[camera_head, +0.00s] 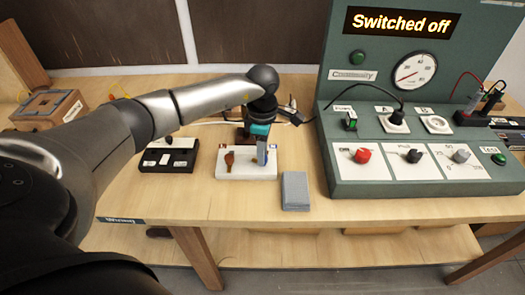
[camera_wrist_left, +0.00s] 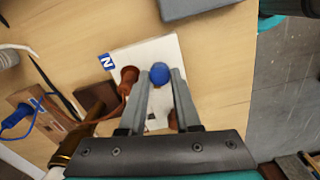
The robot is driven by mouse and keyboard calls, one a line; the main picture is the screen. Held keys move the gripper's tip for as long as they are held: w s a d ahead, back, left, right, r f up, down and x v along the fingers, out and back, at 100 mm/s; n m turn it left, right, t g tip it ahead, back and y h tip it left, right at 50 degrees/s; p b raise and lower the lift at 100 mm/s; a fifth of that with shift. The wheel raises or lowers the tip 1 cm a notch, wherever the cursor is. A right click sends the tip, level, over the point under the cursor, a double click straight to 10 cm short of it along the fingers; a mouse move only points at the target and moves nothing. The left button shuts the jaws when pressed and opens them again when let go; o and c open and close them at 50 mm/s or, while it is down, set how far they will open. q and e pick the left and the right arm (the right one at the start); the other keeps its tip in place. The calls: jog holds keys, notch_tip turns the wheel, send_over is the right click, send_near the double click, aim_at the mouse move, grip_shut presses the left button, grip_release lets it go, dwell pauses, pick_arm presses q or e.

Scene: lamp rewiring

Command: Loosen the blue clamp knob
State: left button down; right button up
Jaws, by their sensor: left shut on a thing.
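The blue clamp knob (camera_wrist_left: 159,73) stands on a white terminal block (camera_wrist_left: 172,48) in the left wrist view. My left gripper (camera_wrist_left: 162,76) is shut on the knob, with one grey finger on each side of it. In the head view my left gripper (camera_head: 262,157) points down over the right half of the white block (camera_head: 246,178), and its fingers mostly hide the knob. A brown clamp knob (camera_head: 229,158) stands on the block's left half, just beside the gripper; it also shows in the left wrist view (camera_wrist_left: 129,76).
A grey box (camera_head: 295,191) lies right of the block. A black terminal block (camera_head: 168,156) is to the left. The green test panel (camera_head: 410,178), reading "Switched off", stands at the right. The table's front strip is clear.

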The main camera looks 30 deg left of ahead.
pick_arm(q)
jog(key=n+p, duration=0.1)
jog(key=n, duration=0.4)
jog(key=shift+r+n, duration=0.1)
jog(key=shift+n, duration=0.2)
jog(key=n+p, duration=0.2)
jog(key=n, duration=0.4)
jog(key=n+p, duration=0.2)
jog(key=n, duration=0.3)
jog(key=shift+n, duration=0.4)
jog(key=n+p, duration=0.2)
jog(key=n, duration=0.3)
jog(key=shift+n, duration=0.3)
jog(key=c, duration=0.6)
grip_release()
jog(key=shift+d, duration=0.1)
